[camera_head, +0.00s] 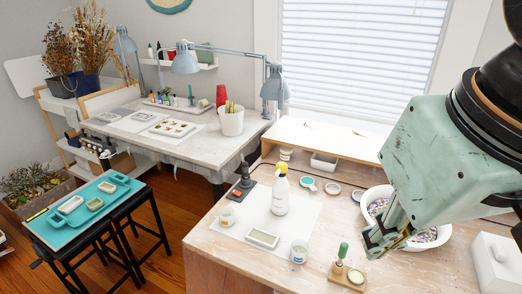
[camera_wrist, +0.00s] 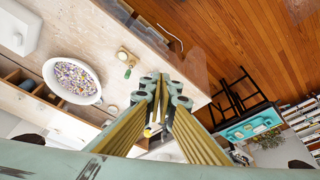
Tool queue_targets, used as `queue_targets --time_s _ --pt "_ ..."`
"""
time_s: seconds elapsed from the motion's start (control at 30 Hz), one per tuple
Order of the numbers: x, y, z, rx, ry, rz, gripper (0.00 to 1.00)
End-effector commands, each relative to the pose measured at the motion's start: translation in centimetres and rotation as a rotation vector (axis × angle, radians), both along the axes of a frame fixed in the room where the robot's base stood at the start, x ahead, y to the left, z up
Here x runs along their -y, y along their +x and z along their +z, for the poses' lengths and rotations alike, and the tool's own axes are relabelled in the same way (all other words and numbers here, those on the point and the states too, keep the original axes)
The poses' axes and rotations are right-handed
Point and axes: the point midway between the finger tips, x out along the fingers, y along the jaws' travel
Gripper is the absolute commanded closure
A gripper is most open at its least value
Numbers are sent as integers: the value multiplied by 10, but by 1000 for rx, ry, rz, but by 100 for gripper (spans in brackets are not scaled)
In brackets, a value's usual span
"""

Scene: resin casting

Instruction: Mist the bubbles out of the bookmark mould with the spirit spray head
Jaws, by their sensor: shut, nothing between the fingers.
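A white spray bottle with a yellow head (camera_head: 280,195) stands upright on a white sheet on the near workbench. A pale rectangular mould (camera_head: 263,239) lies flat on the sheet in front of it; bubbles are too small to see. My gripper (camera_head: 385,240) is shut and empty in front of the bowl, to the right of the bottle and mould. In the wrist view, its fingers (camera_wrist: 165,82) meet at the tips. A small yellow and white thing (camera_wrist: 151,131) shows between the finger bars, probably the bottle, mostly hidden.
Cups (camera_head: 299,251) flank the mould. A white box (camera_head: 497,262) is at right. A teal tray (camera_head: 70,238) sits at left.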

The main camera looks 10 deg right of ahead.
Motion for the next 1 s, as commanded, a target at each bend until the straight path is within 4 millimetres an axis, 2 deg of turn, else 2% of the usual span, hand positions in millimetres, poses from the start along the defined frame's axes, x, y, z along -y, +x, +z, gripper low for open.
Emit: queue_targets --time_s 0.27,0.47,0.67,1.0 --pt "0 1 1 -1 1 -4 100" --pt "0 10 7 -5 11 -30 100" --pt "0 28 18 -15 30 -87 100" --pt "0 71 38 -39 75 -225 100"
